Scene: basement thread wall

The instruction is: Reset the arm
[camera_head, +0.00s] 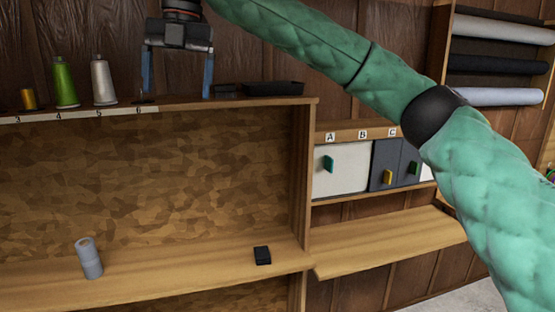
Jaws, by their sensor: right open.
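My right arm, in a green quilted sleeve, reaches from the lower right up to the top left of the head view. My right gripper (178,75) is open, its two blue fingers pointing down just above or at the top shelf (225,103), near the label 6. Nothing shows between its fingers. My left gripper is not in view.
A grey spool (89,258) and a black box (262,255) are on the lower shelf. Doors A–C (342,171) are right.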

